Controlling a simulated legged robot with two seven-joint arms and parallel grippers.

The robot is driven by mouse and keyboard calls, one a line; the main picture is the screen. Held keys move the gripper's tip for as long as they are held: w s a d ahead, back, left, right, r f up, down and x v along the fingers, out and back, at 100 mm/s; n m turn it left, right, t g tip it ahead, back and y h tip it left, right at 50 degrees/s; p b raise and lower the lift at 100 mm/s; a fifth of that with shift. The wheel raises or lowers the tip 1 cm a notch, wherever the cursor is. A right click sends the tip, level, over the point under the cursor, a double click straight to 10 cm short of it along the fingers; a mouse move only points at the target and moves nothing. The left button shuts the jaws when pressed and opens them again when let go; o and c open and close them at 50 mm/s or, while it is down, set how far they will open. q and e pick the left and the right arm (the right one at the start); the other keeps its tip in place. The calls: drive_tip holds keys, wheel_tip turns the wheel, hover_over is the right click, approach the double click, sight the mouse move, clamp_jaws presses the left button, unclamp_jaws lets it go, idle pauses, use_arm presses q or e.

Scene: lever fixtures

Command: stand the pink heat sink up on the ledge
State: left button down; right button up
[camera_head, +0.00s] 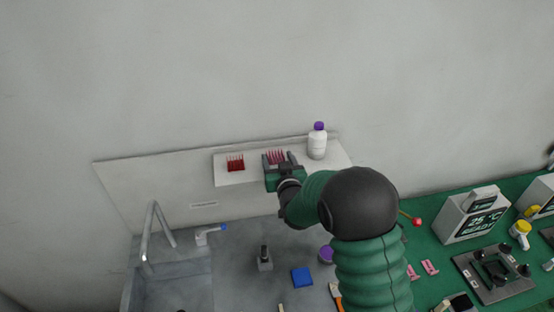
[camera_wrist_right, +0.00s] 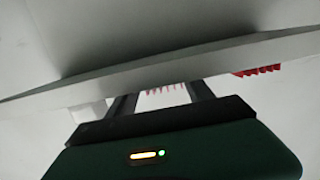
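The pink heat sink (camera_head: 277,156) is on the white ledge (camera_head: 236,178) on the wall, its fins pointing up. Its fins also show between my fingers in the right wrist view (camera_wrist_right: 166,89), where the ledge edge hides its base. My right gripper (camera_head: 278,158) is at the ledge with one finger on each side of the pink heat sink. In the right wrist view its fingers (camera_wrist_right: 161,97) are apart, with a small gap beside the fins. The gripper body hides the lower part of the heat sink in the head view. My left gripper is not in view.
A red heat sink (camera_head: 236,163) stands left of the gripper on the ledge, and a white bottle with a purple cap (camera_head: 317,142) stands to its right. Below are a sink basin (camera_head: 172,290), a blue block (camera_head: 302,277) and a green bench mat (camera_head: 440,222) with devices.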

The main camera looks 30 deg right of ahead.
drive_tip(key=shift+o, duration=0.4)
drive_tip(key=shift+w+a, duration=0.1)
drive_tip(key=shift+a+r, duration=0.1)
drive_tip(key=shift+a, duration=0.05)
drive_tip(key=shift+s+a, duration=0.15)
drive_tip(key=shift+s, duration=0.1)
drive_tip(key=b+v, duration=0.3)
drive_tip(key=v, duration=0.9)
drive_tip(key=s+a+f+n+g+y, duration=0.1)
drive_tip(key=s+a+f+g+y, duration=0.15)
drive_tip(key=f, duration=0.35)
drive_tip(key=s+a+f+n+g+y, duration=0.1)
drive_tip(key=s+a+f+g, duration=0.25)
drive_tip(key=f, duration=0.25)
drive_tip(key=s+a+f+g, duration=0.1)
drive_tip(key=s+f+g, duration=0.1)
drive_tip(key=s, duration=0.5)
drive_tip(key=s+a+f+n+g, duration=0.1)
drive_tip(key=s+f+g, duration=0.2)
drive_tip(key=s+g, duration=0.2)
drive_tip(key=shift+s+a+f+y, duration=0.25)
drive_tip(key=shift+s+y, duration=0.1)
drive_tip(key=shift+s, duration=0.65)
